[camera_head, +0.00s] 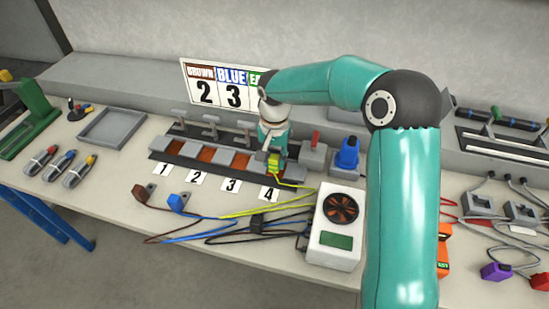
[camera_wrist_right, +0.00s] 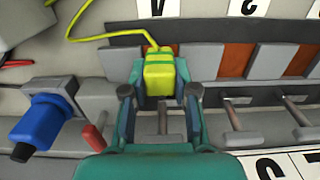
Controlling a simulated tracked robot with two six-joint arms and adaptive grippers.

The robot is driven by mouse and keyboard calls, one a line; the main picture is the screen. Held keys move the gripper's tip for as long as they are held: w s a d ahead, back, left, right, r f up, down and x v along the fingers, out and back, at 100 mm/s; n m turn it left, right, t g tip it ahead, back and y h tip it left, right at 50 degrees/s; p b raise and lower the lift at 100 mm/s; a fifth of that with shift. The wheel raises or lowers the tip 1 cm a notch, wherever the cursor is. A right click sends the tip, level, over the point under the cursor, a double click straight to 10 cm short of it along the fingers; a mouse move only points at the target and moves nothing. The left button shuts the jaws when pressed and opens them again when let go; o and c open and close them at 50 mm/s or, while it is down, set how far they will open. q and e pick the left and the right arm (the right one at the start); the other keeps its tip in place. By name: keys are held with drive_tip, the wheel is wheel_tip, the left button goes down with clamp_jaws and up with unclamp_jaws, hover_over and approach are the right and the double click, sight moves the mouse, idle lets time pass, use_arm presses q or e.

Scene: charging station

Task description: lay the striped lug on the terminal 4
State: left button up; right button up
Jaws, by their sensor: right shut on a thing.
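The striped lug (camera_head: 274,164), yellow and green with a yellow wire behind it, is between the fingers of my right gripper (camera_head: 270,152). It also shows in the right wrist view (camera_wrist_right: 159,72), where the right gripper (camera_wrist_right: 160,92) is shut on it. The lug is over the place of terminal 4, behind the label 4 (camera_head: 268,194). The lug and gripper hide that terminal's pad, and I cannot tell whether the lug touches it. Bare copper pads (camera_head: 208,155) of the other terminals show to the left. My left gripper is not in view.
A brown lug (camera_head: 140,193) and a blue lug (camera_head: 178,202) lie in front of the terminal block. A white fan unit (camera_head: 335,228) stands at the right front. Raised clamp levers (camera_head: 212,120) stand behind the pads. A blue tool (camera_head: 347,154) is at the right.

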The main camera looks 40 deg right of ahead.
sight(274, 166)
drive_tip(key=shift+f+b, duration=1.3)
drive_tip(key=shift+f, duration=0.3)
drive_tip(key=o, duration=1.1)
drive_tip(key=shift+c, duration=0.2)
drive_tip(key=shift+r, duration=0.1)
wheel_tip(274, 166, up, 12)
drive_tip(key=shift+f, duration=0.15)
